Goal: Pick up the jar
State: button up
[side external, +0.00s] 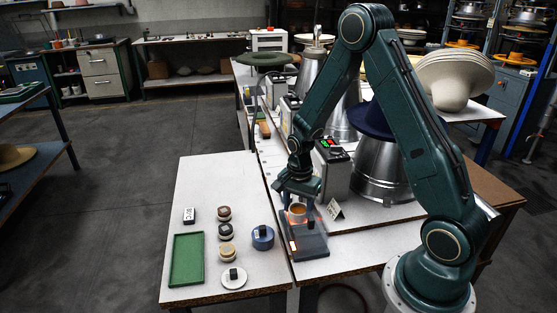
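A small round jar (297,211) with an orange-brown top and a pale side stands at the back of a dark flat stand (310,246). My gripper (298,198) points down over this jar, with its fingers close about it. The fingertips are small and partly hidden, so I cannot tell whether they touch it or how wide they are. Several small round containers (227,250) and a blue round tin (262,239) stand on the white table to the left. Which of these is the task's jar is not certain.
A grey machine (334,170), a folded card (335,210) and a metal cone (382,175) stand right of my gripper. The table's back left is clear.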

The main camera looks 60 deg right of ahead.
jog(key=c, duration=0.6)
jog(key=shift+r, duration=0.2)
notch_tip(320, 180, up, 20)
jog(key=shift+f, duration=0.15)
dwell(0.7)
